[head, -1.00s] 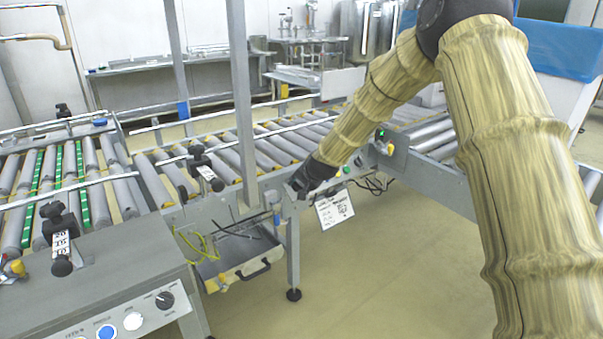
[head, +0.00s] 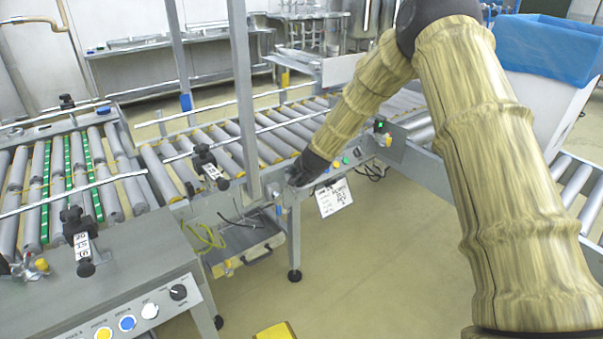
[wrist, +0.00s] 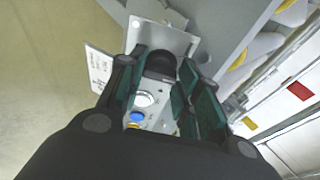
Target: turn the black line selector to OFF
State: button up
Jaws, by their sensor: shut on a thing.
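In the wrist view the black line selector (wrist: 160,64) is a dark round knob on a grey control panel (wrist: 172,14). It sits between the two green-padded fingers of my gripper (wrist: 162,82), which is shut on it. The fingers hide its sides, and I cannot read its pointer or its position. In the head view my gripper (head: 298,178) is at the small control box on the conveyor's front side, and its dark body covers the selector there.
A white button (wrist: 145,98) and a blue button (wrist: 137,116) lie beside the selector. A white tag (head: 334,197) hangs below the box. A nearer console (head: 130,318) has another black knob (head: 178,292). A grey post (head: 243,100) stands close left of my gripper.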

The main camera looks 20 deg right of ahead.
jog(key=shift+w+r, duration=0.1)
jog(key=o, duration=1)
jog(key=shift+f+n+b, duration=0.3)
jog(key=shift+b, duration=0.5)
jog(key=shift+b, duration=0.4)
jog(key=n+b, duration=0.2)
jog(key=b, duration=0.1)
jog(key=shift+f+t, duration=0.1)
jog(key=shift+t, duration=0.2)
jog(key=n+b, duration=0.4)
jog(key=b, duration=0.5)
jog(key=shift+d+n+t+y, duration=0.1)
jog(key=shift+n+t+y, duration=0.2)
jog(key=shift+t+y, duration=0.1)
jog(key=n+b, duration=0.2)
jog(key=b, duration=0.1)
jog(key=shift+b, duration=0.4)
